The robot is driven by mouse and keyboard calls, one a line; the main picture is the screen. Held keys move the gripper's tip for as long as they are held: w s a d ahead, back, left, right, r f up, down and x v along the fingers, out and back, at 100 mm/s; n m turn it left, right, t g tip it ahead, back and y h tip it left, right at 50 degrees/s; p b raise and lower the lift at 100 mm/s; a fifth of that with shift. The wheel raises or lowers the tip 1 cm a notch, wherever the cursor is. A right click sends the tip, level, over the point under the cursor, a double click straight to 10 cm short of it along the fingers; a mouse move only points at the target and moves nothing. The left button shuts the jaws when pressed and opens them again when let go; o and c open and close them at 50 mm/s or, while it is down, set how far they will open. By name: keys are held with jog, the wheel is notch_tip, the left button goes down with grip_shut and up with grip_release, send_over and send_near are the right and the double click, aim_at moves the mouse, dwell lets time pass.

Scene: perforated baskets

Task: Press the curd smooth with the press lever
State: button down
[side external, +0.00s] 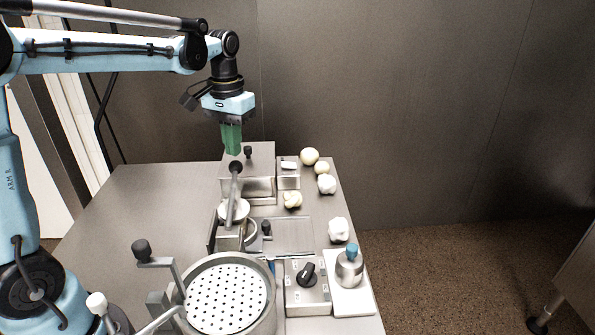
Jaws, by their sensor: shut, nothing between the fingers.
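My gripper (233,152) is shut and empty, its green fingers pointing down above the back of the bench. Just below the fingertips in the picture is the dark knob of a metal lever (234,192), which looks like the press lever. A gap shows between the fingertips and the knob. The lever's lower end meets a small round part with a white top (241,212); I cannot tell whether the white is curd. A large round pot (271,309) at the front holds a white perforated disc (226,297).
A crank with a black knob (141,249) stands left of the pot. A control box with a dial (307,273) and a blue-capped metal weight (349,268) on a white board are at right. Several pale lumps (326,184) lie along the right edge. The bench's left part is clear.

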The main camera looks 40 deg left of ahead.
aim_at(235, 161)
jog(key=shift+f, duration=2.2)
jog(key=shift+r, duration=2.35)
jog(key=shift+f, duration=0.55)
jog(key=shift+f, duration=1.6)
jog(key=shift+r, duration=2.15)
